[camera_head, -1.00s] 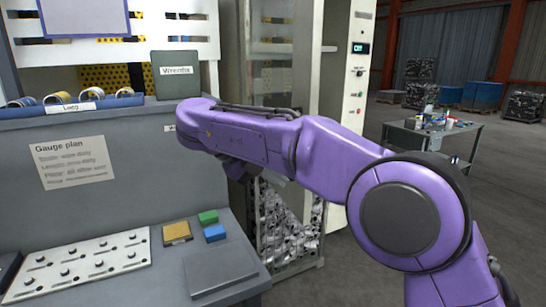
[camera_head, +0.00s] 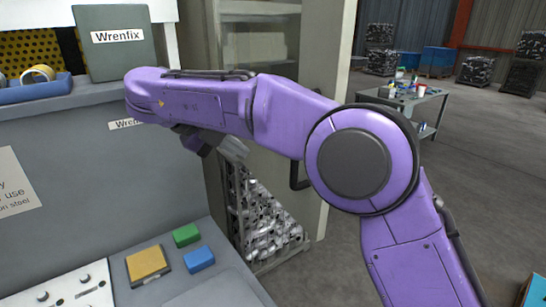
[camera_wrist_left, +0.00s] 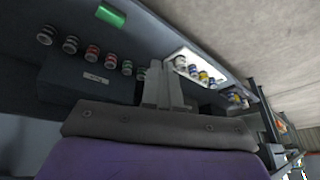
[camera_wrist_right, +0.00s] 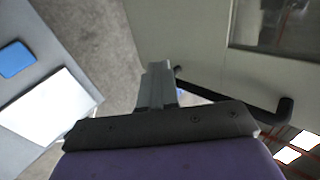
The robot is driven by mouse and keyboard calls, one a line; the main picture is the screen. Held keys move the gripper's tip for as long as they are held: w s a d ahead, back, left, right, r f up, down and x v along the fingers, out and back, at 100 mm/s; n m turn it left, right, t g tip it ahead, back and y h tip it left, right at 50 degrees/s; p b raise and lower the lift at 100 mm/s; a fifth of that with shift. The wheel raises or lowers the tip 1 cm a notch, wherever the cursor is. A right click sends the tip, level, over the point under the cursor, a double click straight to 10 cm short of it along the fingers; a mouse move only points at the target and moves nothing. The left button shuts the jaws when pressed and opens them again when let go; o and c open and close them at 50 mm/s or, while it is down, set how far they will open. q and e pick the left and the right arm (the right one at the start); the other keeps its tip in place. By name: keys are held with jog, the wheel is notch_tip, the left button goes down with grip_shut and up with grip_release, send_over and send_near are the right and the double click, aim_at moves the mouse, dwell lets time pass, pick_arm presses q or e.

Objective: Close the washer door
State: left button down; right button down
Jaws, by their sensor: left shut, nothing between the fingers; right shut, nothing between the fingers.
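The washer (camera_head: 331,80) is a pale tall cabinet behind my right arm in the head view. A windowed pale panel with a dark bar handle (camera_head: 294,176) shows there; how far the door stands open I cannot tell. In the right wrist view the pale panel (camera_wrist_right: 190,40) and its black handle (camera_wrist_right: 235,96) lie beyond and right of my fingers. My right gripper (camera_head: 233,148) is shut and empty, left of the handle in the head view. It also shows in the right wrist view (camera_wrist_right: 158,72). My left gripper (camera_wrist_left: 155,72) is shut and empty, seen only in its wrist view.
A grey console with green (camera_head: 186,235), blue (camera_head: 199,259) and yellow (camera_head: 147,264) blocks is at left. A mesh crate of metal parts (camera_head: 268,230) stands low by the washer. A trolley (camera_head: 400,98) is farther back.

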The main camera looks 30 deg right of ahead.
aim_at(280, 161)
pick_arm(q)
jog(key=shift+s+r, duration=0.15)
jog(key=shift+s, duration=0.25)
pick_arm(e)
jog(key=d+f, duration=0.2)
jog(key=d, duration=0.1)
jog(key=d+f, duration=0.2)
jog(key=d, duration=0.2)
jog(key=s+d+f, duration=0.1)
jog(key=d, duration=0.2)
jog(key=shift+d+f, duration=0.2)
jog(key=shift+f, duration=0.2)
jog(key=shift+w, duration=0.1)
